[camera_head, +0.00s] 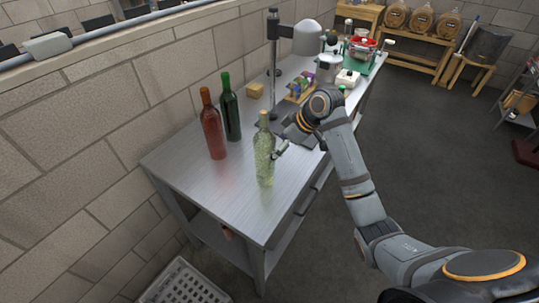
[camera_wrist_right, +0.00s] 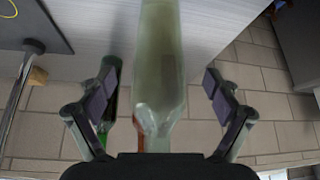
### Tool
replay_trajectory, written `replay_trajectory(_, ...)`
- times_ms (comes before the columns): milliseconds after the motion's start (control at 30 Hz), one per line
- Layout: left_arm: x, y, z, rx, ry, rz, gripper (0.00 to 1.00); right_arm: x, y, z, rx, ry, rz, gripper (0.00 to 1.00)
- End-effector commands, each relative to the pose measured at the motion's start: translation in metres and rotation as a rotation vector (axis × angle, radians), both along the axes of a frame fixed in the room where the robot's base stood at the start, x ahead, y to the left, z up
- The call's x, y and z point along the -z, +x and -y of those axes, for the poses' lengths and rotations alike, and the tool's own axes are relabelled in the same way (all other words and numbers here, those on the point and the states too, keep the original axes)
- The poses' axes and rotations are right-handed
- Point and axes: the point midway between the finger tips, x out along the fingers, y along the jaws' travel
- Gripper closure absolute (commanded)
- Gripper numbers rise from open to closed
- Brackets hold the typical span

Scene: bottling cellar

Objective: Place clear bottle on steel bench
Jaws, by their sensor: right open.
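The clear bottle (camera_head: 264,160), pale green with a cork-coloured top, stands upright on the steel bench (camera_head: 222,188) near its front edge. My right gripper (camera_head: 281,149) is beside the bottle at its upper body, coming from the right. In the right wrist view the clear bottle (camera_wrist_right: 160,60) lies between the two fingers of the right gripper (camera_wrist_right: 158,88). The fingers are open, with a gap showing on each side of the bottle. My left gripper is not in view.
A red bottle (camera_head: 212,125) and a dark green bottle (camera_head: 230,108) stand on the bench to the left. A bottling stand (camera_head: 273,60) and several items fill the far end. A grey crate (camera_head: 183,284) is on the floor. The bench's near end is clear.

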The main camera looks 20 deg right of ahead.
Motion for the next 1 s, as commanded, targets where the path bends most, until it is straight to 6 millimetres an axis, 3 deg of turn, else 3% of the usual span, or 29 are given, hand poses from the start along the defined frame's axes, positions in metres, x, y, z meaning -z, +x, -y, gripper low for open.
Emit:
replay_trajectory(200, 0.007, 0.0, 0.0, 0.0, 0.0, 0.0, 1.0, -0.037, -0.016, 0.019, 0.001, -0.003, 0.002, 0.1)
replay_trajectory(433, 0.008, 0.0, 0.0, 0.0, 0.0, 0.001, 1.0, -0.05, -0.022, 0.024, 0.0, 0.001, -0.001, 0.1)
replay_trajectory(867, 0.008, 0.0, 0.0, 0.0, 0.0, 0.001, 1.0, -0.048, -0.022, 0.023, 0.002, 0.001, -0.004, 0.1)
replay_trajectory(933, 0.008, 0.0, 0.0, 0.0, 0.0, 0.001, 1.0, -0.035, -0.027, 0.02, 0.02, -0.004, -0.018, 0.1)
replay_trajectory(1000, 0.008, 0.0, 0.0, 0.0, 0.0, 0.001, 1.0, -0.006, -0.04, 0.015, 0.07, -0.017, -0.048, 0.1)
